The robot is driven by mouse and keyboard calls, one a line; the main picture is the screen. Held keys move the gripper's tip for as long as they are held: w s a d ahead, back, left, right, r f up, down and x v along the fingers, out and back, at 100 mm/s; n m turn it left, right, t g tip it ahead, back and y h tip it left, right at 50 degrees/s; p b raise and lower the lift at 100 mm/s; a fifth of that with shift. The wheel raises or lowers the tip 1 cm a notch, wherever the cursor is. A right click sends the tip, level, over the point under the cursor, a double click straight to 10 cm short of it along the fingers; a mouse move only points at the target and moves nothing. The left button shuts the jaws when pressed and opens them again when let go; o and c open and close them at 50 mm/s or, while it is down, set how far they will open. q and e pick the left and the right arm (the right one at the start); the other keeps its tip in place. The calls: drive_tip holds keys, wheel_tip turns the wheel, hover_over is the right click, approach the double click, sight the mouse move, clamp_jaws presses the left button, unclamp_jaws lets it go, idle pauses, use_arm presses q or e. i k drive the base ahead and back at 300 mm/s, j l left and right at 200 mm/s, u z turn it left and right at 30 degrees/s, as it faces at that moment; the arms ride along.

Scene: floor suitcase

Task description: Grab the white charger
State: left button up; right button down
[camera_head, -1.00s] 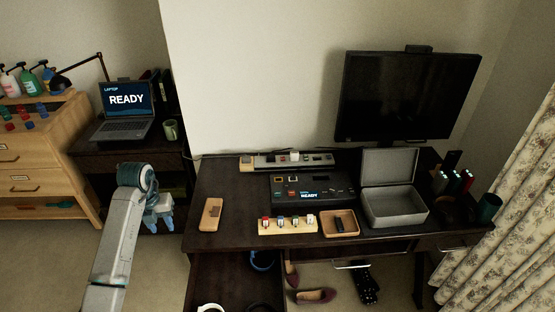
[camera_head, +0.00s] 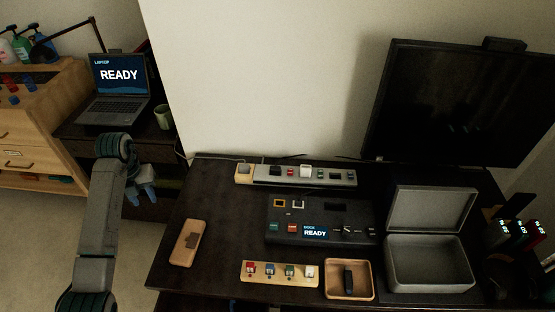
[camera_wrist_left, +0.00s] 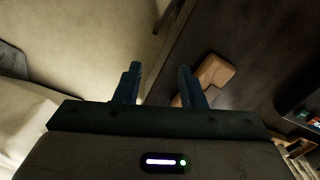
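A white block, which looks like the white charger (camera_head: 305,171), sits on the power strip (camera_head: 262,182) at the back of the dark desk in the head view. Dark plugs sit beside it on the strip. My left gripper (camera_head: 143,194) hangs past the desk's left edge, well to the left of the strip and apart from it. In the left wrist view the two blue fingers of the left gripper (camera_wrist_left: 160,88) are spread with nothing between them. The charger does not show in the left wrist view. My right gripper is in neither view.
On the desk (camera_head: 215,280) stand a dock (camera_head: 285,214), a tan block (camera_head: 187,243), a row of small coloured plugs (camera_head: 264,281), a wooden tray (camera_head: 330,293), an open grey box (camera_head: 430,288) and a monitor (camera_head: 450,110). A laptop (camera_head: 115,110) and mug (camera_head: 163,117) are at the left.

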sight(305, 171)
drive_tip(key=i+l+z, duration=0.2)
drive_tip(key=l, duration=0.2)
drive_tip(key=l+z, duration=0.25)
drive_tip(key=l, duration=0.2)
drive_tip(key=i+l+z, duration=0.2)
drive_tip(key=i+l, duration=0.05)
drive_tip(key=l, duration=0.1)
